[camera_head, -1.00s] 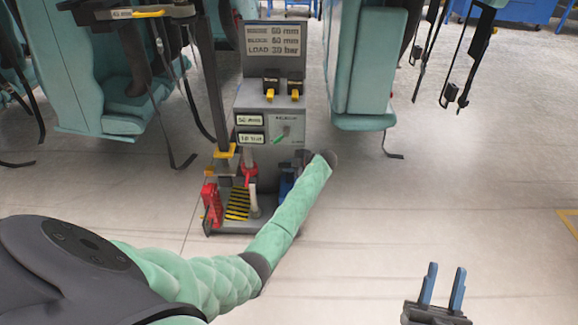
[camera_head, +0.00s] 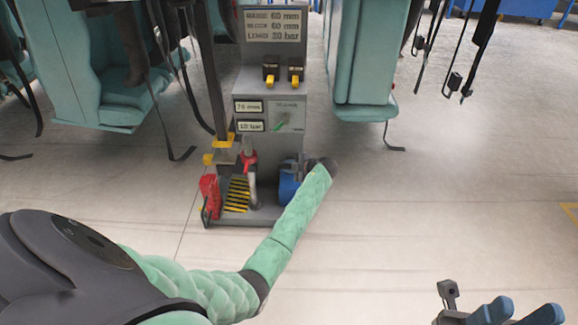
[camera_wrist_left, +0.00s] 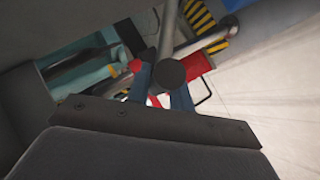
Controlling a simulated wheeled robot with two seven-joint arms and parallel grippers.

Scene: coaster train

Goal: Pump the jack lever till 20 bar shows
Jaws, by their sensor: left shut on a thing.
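The grey jack unit (camera_head: 270,90) stands ahead. Its upper display (camera_head: 249,106) seems to read 76 mm and its lower display (camera_head: 250,126) about 10 bar; both are small and blurry. The jack lever (camera_wrist_left: 171,73), a grey rod with a round end, lies between the blue fingers of my left gripper (camera_wrist_left: 163,92) in the left wrist view. That gripper is shut on it. In the head view my left arm reaches to the unit's lower right, and the grip is mostly hidden. My right gripper (camera_head: 518,312) is open and empty at the lower right.
The floor at right is clear.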

